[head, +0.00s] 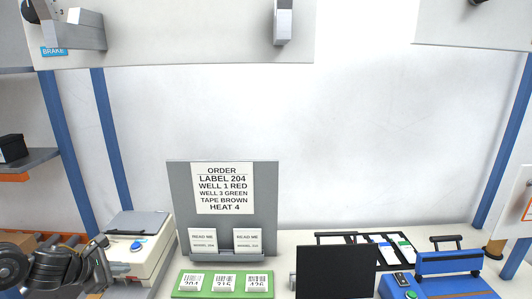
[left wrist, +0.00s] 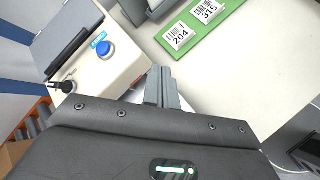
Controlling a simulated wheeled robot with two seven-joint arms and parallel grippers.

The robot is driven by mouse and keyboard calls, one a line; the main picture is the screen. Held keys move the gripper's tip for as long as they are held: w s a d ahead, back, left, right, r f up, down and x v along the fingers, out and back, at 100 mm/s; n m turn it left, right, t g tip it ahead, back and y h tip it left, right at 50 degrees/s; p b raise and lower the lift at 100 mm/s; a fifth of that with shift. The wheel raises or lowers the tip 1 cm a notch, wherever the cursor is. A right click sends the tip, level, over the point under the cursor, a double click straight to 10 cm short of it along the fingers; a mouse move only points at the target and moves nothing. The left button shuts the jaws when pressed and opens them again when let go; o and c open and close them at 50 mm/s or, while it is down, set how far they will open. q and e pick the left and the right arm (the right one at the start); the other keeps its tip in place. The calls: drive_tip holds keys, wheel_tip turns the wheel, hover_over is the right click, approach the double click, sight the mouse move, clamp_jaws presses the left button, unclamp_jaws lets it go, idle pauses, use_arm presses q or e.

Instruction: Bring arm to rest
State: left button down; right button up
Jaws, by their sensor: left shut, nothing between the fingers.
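My left gripper (head: 98,243) shows at the lower left of the head view, at the end of my dark arm. In the left wrist view its two grey fingers (left wrist: 161,88) are together, with nothing between them. It is in front of and beside the white box with a blue button (head: 137,246), which stands at the upper left of the left wrist view (left wrist: 103,62). Whether it touches the box I cannot tell. My right gripper is in neither view.
A green tray (head: 222,293) with numbered labels sits on the table before a grey order board (head: 179,190). To the right are a black screen (head: 335,272), a dark rack (head: 372,242) and a blue machine (head: 450,264). A shelf (head: 40,160) stands at left.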

use_arm(q)
drive_tip(key=s+d+f+n+t, duration=0.1)
drive_tip(key=s+d+f+n, duration=0.35)
drive_tip(key=d+n, duration=0.5)
drive_tip(key=s+d+f+n+t, duration=0.1)
drive_tip(key=s+d+f+n, duration=0.35)
drive_tip(key=d+n, duration=0.45)
drive_tip(key=s+a+f+n+g+y, duration=0.15)
drive_tip(key=s+f+n+g, duration=0.25)
drive_tip(key=s+n, duration=0.9)
drive_tip(key=s+a+f+n+g+y, duration=0.1)
drive_tip(key=s+f+n+g+y, duration=0.3)
drive_tip(key=s+n, duration=1)
wheel_tip(320, 180, down, 26)
drive_tip(key=h+b, duration=0.1)
drive_tip(key=h, duration=0.1)
drive_tip(key=s+a+f+g+b, duration=0.1)
drive_tip(key=s+a+f, duration=0.1)
drive_tip(key=s+f, duration=1.5)
drive_tip(key=shift+a+f+g, duration=0.2)
drive_tip(key=shift+f+g, duration=0.2)
drive_tip(key=shift+f, duration=0.55)
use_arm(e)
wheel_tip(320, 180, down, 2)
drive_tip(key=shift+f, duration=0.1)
